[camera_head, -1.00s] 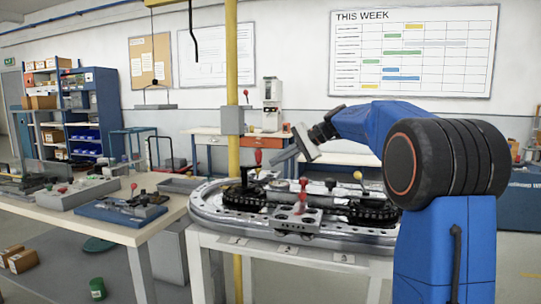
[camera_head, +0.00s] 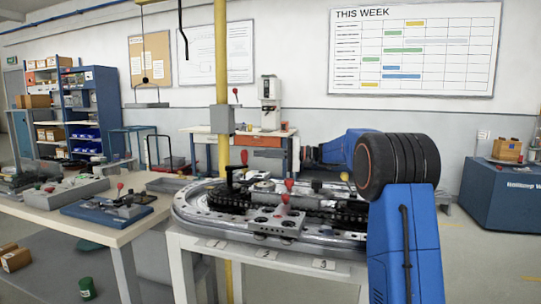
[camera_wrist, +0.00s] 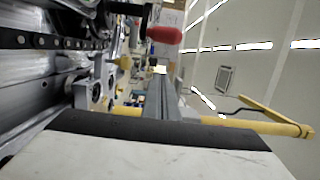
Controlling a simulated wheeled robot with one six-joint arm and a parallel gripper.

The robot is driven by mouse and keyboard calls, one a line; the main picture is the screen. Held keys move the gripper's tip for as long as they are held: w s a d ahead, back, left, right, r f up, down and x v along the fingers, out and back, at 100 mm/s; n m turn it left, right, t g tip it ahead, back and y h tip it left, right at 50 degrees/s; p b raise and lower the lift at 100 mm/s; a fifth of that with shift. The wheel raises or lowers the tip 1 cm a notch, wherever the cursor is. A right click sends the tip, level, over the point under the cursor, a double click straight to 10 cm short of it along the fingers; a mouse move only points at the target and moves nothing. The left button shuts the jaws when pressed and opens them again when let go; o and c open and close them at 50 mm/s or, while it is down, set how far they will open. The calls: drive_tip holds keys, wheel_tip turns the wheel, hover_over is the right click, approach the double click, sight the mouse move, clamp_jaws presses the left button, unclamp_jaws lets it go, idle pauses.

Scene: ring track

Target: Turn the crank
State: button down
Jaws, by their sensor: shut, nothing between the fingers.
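The ring track (camera_head: 190,213) stands on a white-legged table, with a black toothed chain on it. What looks like the crank (camera_head: 235,176) is a black arm with an upright red handle (camera_head: 244,157) at the track's left end. A red handle on a black arm also shows at the top of the wrist view (camera_wrist: 165,34); I take it for the crank's. My gripper (camera_head: 297,159) is above the track's back side, to the right of the crank and apart from it. In the wrist view its grey fingers (camera_wrist: 161,95) are shut and empty, below the red handle.
A carriage (camera_head: 277,223) with red knobs sits at the track's front, and a yellow knob (camera_head: 344,176) stands to the right. A yellow post (camera_head: 222,70) rises behind the track. A workbench (camera_head: 95,222) with fixtures stands at left.

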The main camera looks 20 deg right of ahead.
drive_tip(key=a, duration=0.1)
drive_tip(key=s+a, duration=0.1)
drive_tip(key=a, duration=0.1)
drive_tip(key=s+a, duration=0.1)
drive_tip(key=shift+a, duration=0.3)
drive_tip(key=shift+s, duration=0.1)
drive_tip(key=shift+s, duration=0.85)
